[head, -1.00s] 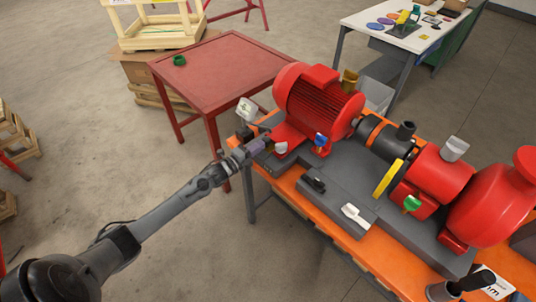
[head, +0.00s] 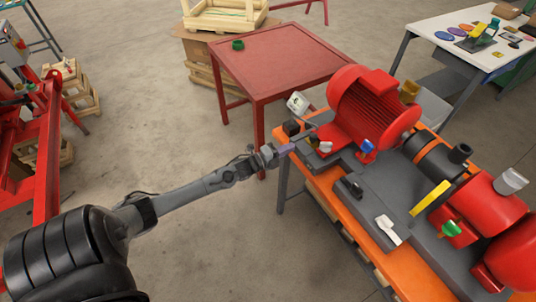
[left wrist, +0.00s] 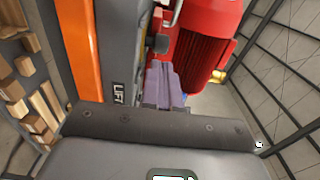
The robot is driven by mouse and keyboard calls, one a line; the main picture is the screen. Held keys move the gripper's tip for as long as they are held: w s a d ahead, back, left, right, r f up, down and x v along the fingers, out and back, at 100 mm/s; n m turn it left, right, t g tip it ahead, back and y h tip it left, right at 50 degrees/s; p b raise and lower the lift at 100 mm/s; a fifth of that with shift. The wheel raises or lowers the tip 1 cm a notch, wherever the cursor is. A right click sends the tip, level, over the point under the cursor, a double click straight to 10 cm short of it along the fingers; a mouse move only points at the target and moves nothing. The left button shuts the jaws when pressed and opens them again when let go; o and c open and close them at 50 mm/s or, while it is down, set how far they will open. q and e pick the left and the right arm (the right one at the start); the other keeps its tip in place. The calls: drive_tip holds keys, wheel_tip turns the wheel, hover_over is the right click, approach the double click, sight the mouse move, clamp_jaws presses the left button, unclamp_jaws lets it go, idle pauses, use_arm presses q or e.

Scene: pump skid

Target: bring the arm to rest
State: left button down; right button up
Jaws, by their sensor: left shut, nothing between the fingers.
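My left arm comes in from the left in the head view. Its gripper (head: 286,149) is at the left end of the orange bench (head: 322,199), close to the corner of the grey skid base (head: 358,190). In the left wrist view the purple-grey fingers (left wrist: 165,84) are together with nothing between them. They point toward the red motor (left wrist: 208,45), with the orange bench edge (left wrist: 80,45) to their left. The red motor also shows in the head view (head: 372,105), right of the gripper. Whether the fingers touch the base cannot be told. My right gripper is not in view.
Small white, blue, green and black handles (head: 388,229) stand along the skid. A red table (head: 280,60) with a green ring (head: 238,45) is behind. A red frame (head: 47,150) stands at the left. Open floor lies between the frame and the bench.

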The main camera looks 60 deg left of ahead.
use_arm(q)
drive_tip(key=s+d+f+n, duration=0.1)
drive_tip(key=s+d+f, duration=0.25)
drive_tip(key=s, duration=0.65)
drive_tip(key=s+d+r+n+g, duration=0.15)
drive_tip(key=d+n, duration=0.25)
drive_tip(key=d, duration=0.5)
drive_tip(key=s+d+r+n+g, duration=0.1)
drive_tip(key=s+d+n+g, duration=0.25)
drive_tip(key=d, duration=0.65)
drive_tip(key=s+d+r+n+g, duration=0.2)
drive_tip(key=s+n+g, duration=0.2)
drive_tip(key=s, duration=0.2)
drive_tip(key=s+d+r+n+g, duration=0.1)
drive_tip(key=s+d+n+g, duration=0.1)
drive_tip(key=s+n+g, duration=0.3)
wheel_tip(320, 180, up, 26)
drive_tip(key=s+y+p, duration=0.1)
drive_tip(key=s+p, duration=0.1)
drive_tip(key=p, duration=2.4)
drive_tip(key=shift+s+f+p, duration=0.15)
drive_tip(key=shift+p, duration=0.15)
